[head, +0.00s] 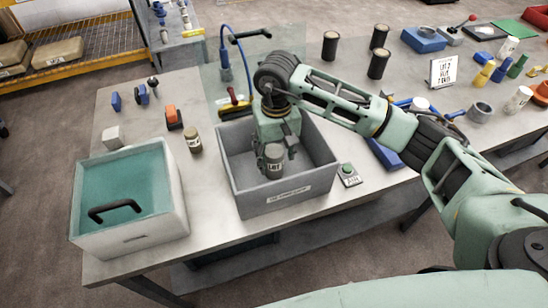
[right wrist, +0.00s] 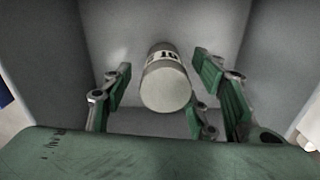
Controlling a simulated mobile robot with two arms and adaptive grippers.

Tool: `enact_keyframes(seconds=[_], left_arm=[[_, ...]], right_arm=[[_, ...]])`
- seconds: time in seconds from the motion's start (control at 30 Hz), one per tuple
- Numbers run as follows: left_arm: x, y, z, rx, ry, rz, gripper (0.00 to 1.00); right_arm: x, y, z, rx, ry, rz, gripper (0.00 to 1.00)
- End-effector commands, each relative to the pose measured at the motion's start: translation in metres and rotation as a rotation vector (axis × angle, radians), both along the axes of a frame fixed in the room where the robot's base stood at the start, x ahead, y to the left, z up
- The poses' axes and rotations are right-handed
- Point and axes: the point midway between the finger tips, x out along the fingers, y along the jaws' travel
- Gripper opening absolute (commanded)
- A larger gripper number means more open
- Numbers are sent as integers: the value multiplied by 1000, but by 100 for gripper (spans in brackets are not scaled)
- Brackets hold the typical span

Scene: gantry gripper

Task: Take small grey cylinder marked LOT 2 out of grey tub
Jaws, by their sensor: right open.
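The grey tub (head: 310,195) stands open on the table in the head view, with a label on its front wall. The small grey cylinder (head: 274,163) is inside it, with a partly readable white label. It also shows in the right wrist view (right wrist: 166,85), between the finger pads. My right gripper (right wrist: 163,82) reaches down into the tub from above and is open, with a finger on each side of the cylinder and gaps visible. In the head view the right gripper (head: 271,145) partly hides the cylinder. My left gripper is not in view.
A white box with a teal lid and black handle (head: 130,200) stands left of the tub. A clear panel (head: 208,85) stands behind.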

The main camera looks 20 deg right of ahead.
Motion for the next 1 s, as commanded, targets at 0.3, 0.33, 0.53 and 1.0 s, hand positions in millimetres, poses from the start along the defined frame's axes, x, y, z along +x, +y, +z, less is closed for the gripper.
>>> enact_keyframes(seconds=[0.3,0.33,0.53,1.0], left_arm=[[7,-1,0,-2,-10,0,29],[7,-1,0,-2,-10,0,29],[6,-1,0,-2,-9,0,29],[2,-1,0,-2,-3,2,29]], right_arm=[[0,0,-1,1,0,0,43],[0,0,-1,1,0,0,41],[0,0,-1,1,0,-1,23],[1,0,0,2,-2,-1,0]])
